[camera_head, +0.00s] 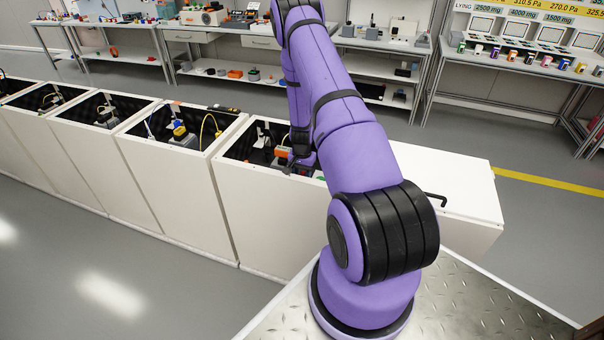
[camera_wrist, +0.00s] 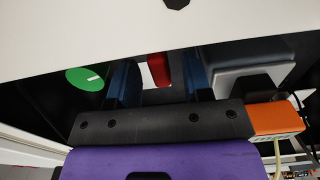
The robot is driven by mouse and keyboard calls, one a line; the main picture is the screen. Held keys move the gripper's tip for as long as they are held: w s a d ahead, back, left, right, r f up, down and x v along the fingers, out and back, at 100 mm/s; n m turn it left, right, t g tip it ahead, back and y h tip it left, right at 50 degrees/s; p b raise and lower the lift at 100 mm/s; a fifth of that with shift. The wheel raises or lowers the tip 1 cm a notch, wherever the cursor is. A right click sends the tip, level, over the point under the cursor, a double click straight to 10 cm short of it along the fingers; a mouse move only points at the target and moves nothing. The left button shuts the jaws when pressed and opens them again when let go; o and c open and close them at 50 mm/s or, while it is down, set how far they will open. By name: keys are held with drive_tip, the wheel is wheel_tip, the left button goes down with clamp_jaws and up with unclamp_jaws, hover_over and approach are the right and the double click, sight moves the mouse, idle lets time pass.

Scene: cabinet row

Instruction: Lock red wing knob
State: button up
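A red part, likely the wing knob (camera_wrist: 159,69), shows in the wrist view between my gripper's two dark blue fingers. It stands before a white surface, and its top is cut off by a pale panel edge. My gripper (camera_wrist: 159,80) is open, with visible gaps between each finger and the red part. I cannot tell how deep the red part lies relative to the fingertips. In the head view my gripper (camera_head: 301,163) reaches down into an open white cabinet (camera_head: 245,205); its fingers and the knob are hidden there.
In the wrist view, a green disc (camera_wrist: 86,79) with a white mark is left of the fingers. A grey box (camera_wrist: 240,75) and an orange block (camera_wrist: 276,118) are close on the right. More open cabinets (camera_head: 165,185) stand leftward; a black handle (camera_head: 435,197) is at right.

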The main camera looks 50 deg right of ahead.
wheel_tip(320, 180, up, 11)
idle(0.8)
idle(0.5)
drive_tip(key=w+a+r+n+t, duration=0.1)
drive_tip(key=a+r+n, duration=0.1)
drive_tip(key=a+r, duration=0.45)
drive_tip(key=a+r+n, duration=0.1)
drive_tip(key=a+r, duration=0.2)
drive_tip(key=r, duration=0.7)
drive_tip(key=w+a+r+n+t, duration=0.1)
drive_tip(key=a+r+n, duration=0.1)
drive_tip(key=a+r, duration=0.45)
drive_tip(key=s+a+r+n+t, duration=0.1)
drive_tip(key=s+a+r+n, duration=0.1)
drive_tip(key=s+a+r, duration=0.4)
drive_tip(key=s+a+r+n, duration=0.1)
drive_tip(key=s+a+r, duration=0.15)
drive_tip(key=r, duration=0.65)
drive_tip(key=s+a+r+n+t, duration=0.1)
drive_tip(key=s+a+r+n, duration=0.2)
drive_tip(key=s, duration=0.6)
drive_tip(key=s+a+r+n+t, duration=0.1)
drive_tip(key=s+a+r+n, duration=0.1)
drive_tip(key=s+a, duration=0.5)
drive_tip(key=s+r, duration=0.1)
drive_tip(key=s, duration=0.2)
drive_tip(key=shift+a+r+n, duration=0.15)
drive_tip(key=shift+r+n, duration=0.25)
